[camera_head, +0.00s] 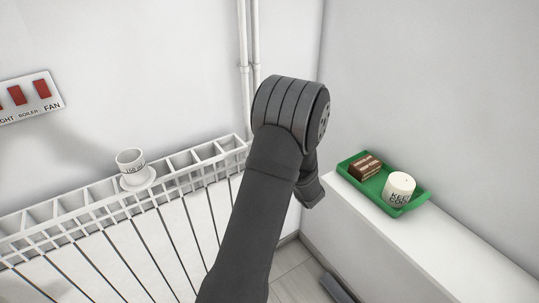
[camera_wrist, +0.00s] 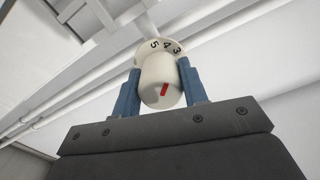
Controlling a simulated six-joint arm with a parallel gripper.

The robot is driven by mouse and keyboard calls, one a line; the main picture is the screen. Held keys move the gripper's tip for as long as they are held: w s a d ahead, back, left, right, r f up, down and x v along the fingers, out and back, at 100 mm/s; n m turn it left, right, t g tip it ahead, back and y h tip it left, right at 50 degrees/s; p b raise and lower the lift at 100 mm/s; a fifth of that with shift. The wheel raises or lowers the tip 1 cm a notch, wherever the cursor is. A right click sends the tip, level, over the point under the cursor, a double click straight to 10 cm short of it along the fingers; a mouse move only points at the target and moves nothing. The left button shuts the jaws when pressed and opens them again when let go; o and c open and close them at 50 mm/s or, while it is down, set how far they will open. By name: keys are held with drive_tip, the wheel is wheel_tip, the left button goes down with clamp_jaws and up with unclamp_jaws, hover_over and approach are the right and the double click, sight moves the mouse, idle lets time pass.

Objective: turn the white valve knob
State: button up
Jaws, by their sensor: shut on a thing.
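The white valve knob (camera_wrist: 160,80) shows in the wrist view, with a red mark on its face. Behind it is a pale collar (camera_wrist: 158,47) with the numbers 5, 4 and 3. My gripper (camera_wrist: 160,88) has one blue finger on each side of the knob and is shut on it. The red mark points roughly toward the 4 and 3 side. In the head view my dark arm hides the knob and the gripper's fingertips.
A white radiator (camera_head: 115,205) runs along the left wall, with a white cup (camera_head: 130,160) on a saucer on top. White pipes (camera_head: 249,40) run up the wall.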

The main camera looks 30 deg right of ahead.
drive_tip(key=o, duration=1)
drive_tip(key=shift+c, duration=0.2)
drive_tip(key=s, duration=1.7)
drive_tip(key=shift+s, duration=0.25)
drive_tip(key=shift+w, duration=0.1)
drive_tip(key=w, duration=1.7)
drive_tip(key=shift+w, duration=0.15)
